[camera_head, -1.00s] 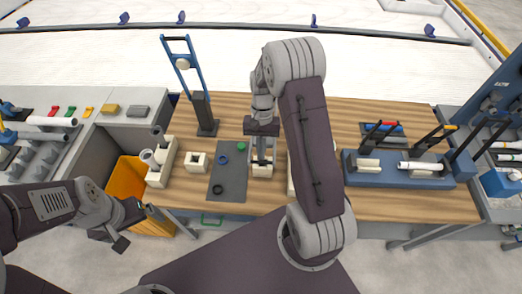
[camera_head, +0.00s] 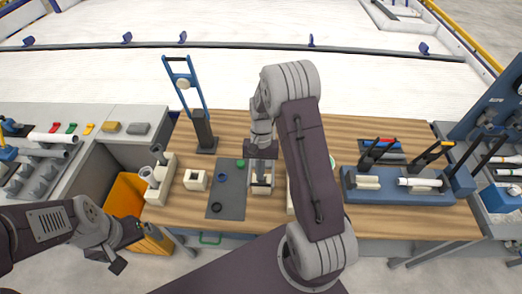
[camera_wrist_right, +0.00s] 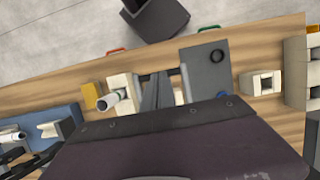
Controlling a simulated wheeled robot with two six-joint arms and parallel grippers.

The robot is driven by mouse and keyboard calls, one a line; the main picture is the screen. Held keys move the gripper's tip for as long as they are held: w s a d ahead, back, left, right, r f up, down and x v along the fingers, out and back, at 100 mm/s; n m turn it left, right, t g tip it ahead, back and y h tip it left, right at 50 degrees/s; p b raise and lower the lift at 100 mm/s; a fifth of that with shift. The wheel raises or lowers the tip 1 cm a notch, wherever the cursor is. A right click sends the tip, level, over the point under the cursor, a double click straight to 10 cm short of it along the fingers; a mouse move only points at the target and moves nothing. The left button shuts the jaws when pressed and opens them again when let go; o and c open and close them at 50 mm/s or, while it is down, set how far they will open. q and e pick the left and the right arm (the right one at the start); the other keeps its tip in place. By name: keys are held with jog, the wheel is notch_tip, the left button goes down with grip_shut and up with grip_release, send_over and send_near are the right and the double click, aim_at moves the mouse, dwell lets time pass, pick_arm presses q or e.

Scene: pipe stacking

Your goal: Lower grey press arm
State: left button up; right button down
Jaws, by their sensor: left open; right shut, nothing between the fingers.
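My right gripper (camera_head: 261,178) is shut and empty, pointing down at a cream block (camera_head: 261,190) near the middle of the wooden bench. In the right wrist view its dark grey fingers (camera_wrist_right: 158,92) are together over that block. A separate grey press arm cannot be told apart from the fingers; the gripper and arm hide part of this spot. A white pipe (camera_wrist_right: 112,100) in a cream holder is beside the fingers in that view. My left gripper (camera_head: 133,249) is open and empty in front of the bench, by the orange bin.
A tall blue frame on a dark base (camera_head: 203,130) stands behind left. A grey mat (camera_head: 227,202) with rings lies left of the right gripper. A blue fixture (camera_head: 405,197) with clamps stands right. An orange bin (camera_head: 124,194) sits left. Bare wood lies behind.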

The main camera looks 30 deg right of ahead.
pick_arm(q)
jog(key=b, duration=0.3)
jog(key=shift+f, duration=0.4)
pick_arm(e)
jog(key=s+v, duration=0.1)
jog(key=v, duration=1)
jog(key=shift+a+r, duration=0.25)
jog(key=shift+r, duration=0.25)
pick_arm(q)
jog(key=shift+s, duration=0.15)
